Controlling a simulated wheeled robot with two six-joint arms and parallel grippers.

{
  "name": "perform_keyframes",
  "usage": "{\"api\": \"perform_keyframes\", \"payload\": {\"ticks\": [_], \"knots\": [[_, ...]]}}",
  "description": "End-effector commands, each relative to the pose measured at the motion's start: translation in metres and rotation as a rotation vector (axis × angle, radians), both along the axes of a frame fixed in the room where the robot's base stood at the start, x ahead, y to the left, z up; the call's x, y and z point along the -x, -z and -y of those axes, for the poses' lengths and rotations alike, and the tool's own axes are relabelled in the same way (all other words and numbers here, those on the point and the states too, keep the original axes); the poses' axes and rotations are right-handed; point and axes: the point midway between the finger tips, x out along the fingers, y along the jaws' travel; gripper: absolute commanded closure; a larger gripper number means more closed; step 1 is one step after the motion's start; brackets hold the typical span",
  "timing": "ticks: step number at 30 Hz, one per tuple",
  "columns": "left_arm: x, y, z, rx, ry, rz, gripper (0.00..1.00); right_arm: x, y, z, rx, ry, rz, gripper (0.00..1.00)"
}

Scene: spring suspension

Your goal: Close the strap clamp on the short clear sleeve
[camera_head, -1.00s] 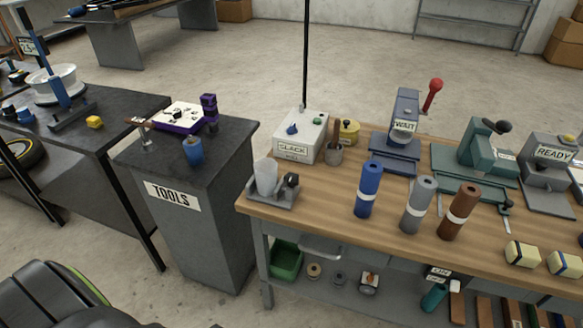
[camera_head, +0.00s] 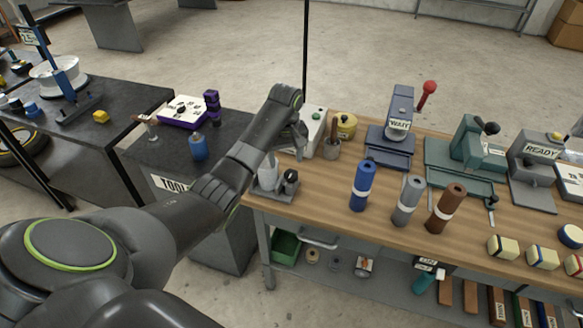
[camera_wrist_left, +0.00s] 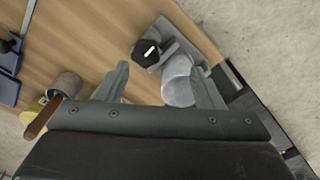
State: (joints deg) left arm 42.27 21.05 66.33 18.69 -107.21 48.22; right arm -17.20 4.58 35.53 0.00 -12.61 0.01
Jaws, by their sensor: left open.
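The short clear sleeve (camera_head: 267,172) stands in a grey strap clamp base (camera_head: 283,192) at the left end of the wooden bench. A black knob (camera_head: 291,178) sits on the clamp, on the sleeve's right side. My left gripper (camera_head: 299,143) is just behind and above the clamp in the head view. In the left wrist view, the open, empty fingers (camera_wrist_left: 163,88) point towards the clear sleeve (camera_wrist_left: 179,84), which shows near the right finger, and the black knob (camera_wrist_left: 148,52) shows just beyond it. Whether the strap is tight cannot be seen. My right gripper is not in view.
A white SLACK box (camera_head: 315,125), partly hidden by my arm, and a cup with a brown handle (camera_head: 331,149) stand behind the clamp. Blue (camera_head: 363,188), grey (camera_head: 410,200) and brown (camera_head: 446,208) cylinders stand to the right. Presses line the back.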

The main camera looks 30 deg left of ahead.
Motion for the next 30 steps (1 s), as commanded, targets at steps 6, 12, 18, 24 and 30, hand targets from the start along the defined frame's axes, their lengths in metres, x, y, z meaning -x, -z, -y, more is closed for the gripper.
{"api": "perform_keyframes", "payload": {"ticks": [6, 12, 18, 24, 30], "knots": [[-0.025, -0.080, 0.002, 0.024, -0.110, -0.021, 0.39, 0.000, -0.007, 0.000, 0.000, 0.000, 0.000, 0.64], [-0.028, -0.090, 0.002, 0.030, -0.137, -0.030, 0.39, 0.000, -0.009, 0.000, 0.000, 0.000, 0.000, 0.64], [-0.027, -0.060, 0.003, 0.030, -0.135, -0.034, 0.39, 0.000, -0.016, 0.000, 0.000, 0.000, 0.000, 0.64], [-0.027, -0.015, 0.003, 0.030, -0.134, -0.034, 0.39, 0.000, -0.023, 0.000, 0.000, 0.000, 0.000, 0.64], [-0.027, 0.028, 0.003, 0.030, -0.133, -0.032, 0.39, 0.000, -0.026, 0.000, 0.000, 0.000, 0.000, 0.64]]}}
